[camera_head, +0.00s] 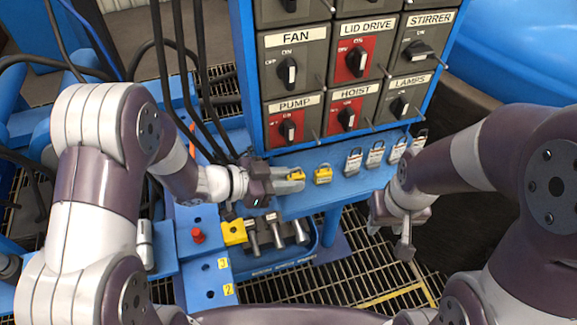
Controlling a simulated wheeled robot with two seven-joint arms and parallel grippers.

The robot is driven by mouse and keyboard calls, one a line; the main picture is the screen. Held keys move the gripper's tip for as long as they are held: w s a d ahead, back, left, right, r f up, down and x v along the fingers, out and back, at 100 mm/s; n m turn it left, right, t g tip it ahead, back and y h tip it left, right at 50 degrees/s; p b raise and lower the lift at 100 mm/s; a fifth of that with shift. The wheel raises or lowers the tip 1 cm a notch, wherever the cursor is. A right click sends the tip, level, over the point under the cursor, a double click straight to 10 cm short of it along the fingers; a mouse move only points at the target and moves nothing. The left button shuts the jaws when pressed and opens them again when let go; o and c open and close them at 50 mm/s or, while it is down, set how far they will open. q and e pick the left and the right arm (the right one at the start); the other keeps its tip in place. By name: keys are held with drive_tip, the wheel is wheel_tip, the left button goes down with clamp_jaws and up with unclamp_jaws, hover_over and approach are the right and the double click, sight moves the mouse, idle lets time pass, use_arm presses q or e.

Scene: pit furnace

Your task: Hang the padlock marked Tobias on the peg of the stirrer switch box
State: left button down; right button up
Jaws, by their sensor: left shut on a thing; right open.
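The stirrer switch box (422,48) is at the upper right of the blue panel, with a dark knob and a thin peg (440,61) at its lower right. My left gripper (298,181) is at the blue rail below the panel, shut on a yellow padlock (297,174) that its fingers partly hide. A second yellow padlock (323,175) hangs just right of it. Several white padlocks (353,161) hang further right along the rail. The names on the padlocks are too small to read. My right gripper (405,238) is open, low on the right, apart from the padlocks.
Fan (288,65), lid drive (358,60), pump (290,124), hoist (348,112) and lamps (402,98) boxes surround it, with thin pegs sticking out. Black cables hang left of the panel. A blue tray with metal tools (276,233) and a numbered blue block (208,282) are below.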

use_arm(q)
drive_tip(key=shift+f, duration=0.2)
drive_tip(key=shift+f, duration=0.15)
drive_tip(key=shift+f, duration=0.15)
drive_tip(key=c, duration=1)
unclamp_jaws()
drive_tip(key=shift+o, duration=0.2)
